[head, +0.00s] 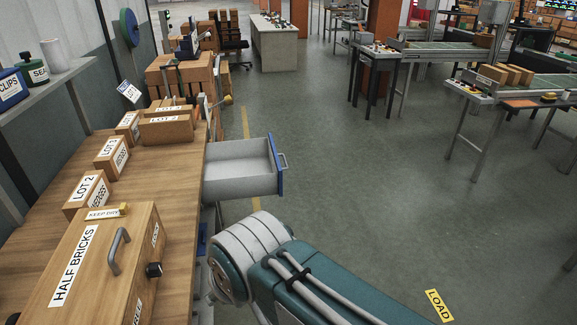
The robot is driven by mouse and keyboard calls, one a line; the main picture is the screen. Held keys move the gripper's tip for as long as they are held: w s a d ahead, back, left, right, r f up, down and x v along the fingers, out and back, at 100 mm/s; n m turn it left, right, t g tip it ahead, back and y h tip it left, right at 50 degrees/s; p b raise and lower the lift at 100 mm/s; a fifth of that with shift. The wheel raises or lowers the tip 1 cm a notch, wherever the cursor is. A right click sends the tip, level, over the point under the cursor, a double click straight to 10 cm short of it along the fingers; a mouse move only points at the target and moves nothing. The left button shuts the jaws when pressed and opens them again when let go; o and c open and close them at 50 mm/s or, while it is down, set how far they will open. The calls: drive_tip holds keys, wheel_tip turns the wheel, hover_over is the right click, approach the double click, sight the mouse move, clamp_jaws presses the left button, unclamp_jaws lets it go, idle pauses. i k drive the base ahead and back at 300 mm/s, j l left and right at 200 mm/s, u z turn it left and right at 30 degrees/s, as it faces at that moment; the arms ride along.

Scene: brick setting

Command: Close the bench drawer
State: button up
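The bench drawer (240,184) is pulled out from the right side of the wooden bench (172,192). It is a pale grey tray with a blue front panel (274,166) and a metal handle (284,161) on its outer face. The part of its inside that shows looks empty. My arm's white and teal links are at the lower middle, just nearer than the drawer. My gripper is not in view, so its place relative to the handle cannot be told.
A wooden HALF BRICKS box (80,262) and several LOT boxes (88,193) stand on the bench. A shelf (62,82) is at left. The floor right of the drawer is clear up to the conveyor tables (480,100). A LOAD sign (438,305) marks the floor.

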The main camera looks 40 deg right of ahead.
sight(237, 168)
drive_tip(key=l, duration=0.55)
drive_tip(key=i+l, duration=0.1)
drive_tip(key=l, duration=0.95)
drive_tip(key=i+l, duration=0.15)
drive_tip(key=l, duration=0.35)
drive_tip(key=l+z, duration=0.1)
drive_tip(key=l, duration=0.4)
drive_tip(key=i+l, duration=0.15)
drive_tip(key=l, duration=0.35)
drive_tip(key=i+z, duration=0.4)
drive_tip(key=i+j+z, duration=0.25)
drive_tip(key=z, duration=0.15)
drive_tip(key=i, duration=0.1)
